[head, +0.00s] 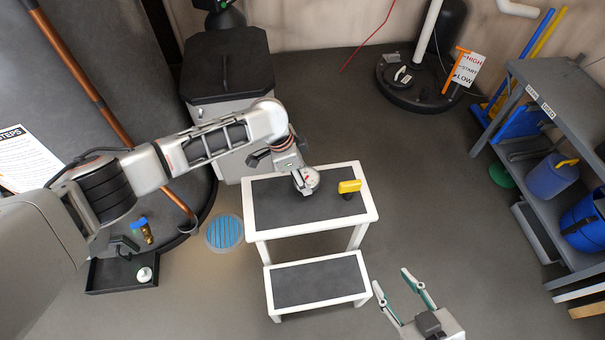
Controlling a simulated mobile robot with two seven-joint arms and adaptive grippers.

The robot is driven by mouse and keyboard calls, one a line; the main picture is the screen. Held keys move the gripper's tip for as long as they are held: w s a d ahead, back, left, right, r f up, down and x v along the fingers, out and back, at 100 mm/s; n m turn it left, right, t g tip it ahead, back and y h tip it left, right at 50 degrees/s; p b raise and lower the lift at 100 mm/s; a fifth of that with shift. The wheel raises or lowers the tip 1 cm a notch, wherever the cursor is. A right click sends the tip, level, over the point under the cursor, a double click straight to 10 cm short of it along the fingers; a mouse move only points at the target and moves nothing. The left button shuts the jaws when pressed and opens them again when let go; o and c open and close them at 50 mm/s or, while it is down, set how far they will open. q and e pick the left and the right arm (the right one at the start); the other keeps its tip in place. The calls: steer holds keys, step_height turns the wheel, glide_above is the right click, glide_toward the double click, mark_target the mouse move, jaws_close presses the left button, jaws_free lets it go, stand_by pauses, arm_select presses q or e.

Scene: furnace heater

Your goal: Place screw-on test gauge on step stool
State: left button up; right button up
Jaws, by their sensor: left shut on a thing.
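The step stool (366,213) is white with dark grey treads and stands in the middle of the head view. The fingers are partly hidden by the wrist. My right gripper (392,281) is open and empty at the bottom, right of the lower step.
A yellow-handled item (349,187) sits on the top step, right of the gauge. A black tray (98,274) lies on the floor at left, near a round blue floor grate (224,232). A grey shelf (560,90) stands at right. Floor between stool and shelf is clear.

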arm_select(q)
steer(key=o, duration=1.5)
steer(key=shift+c, duration=0.2)
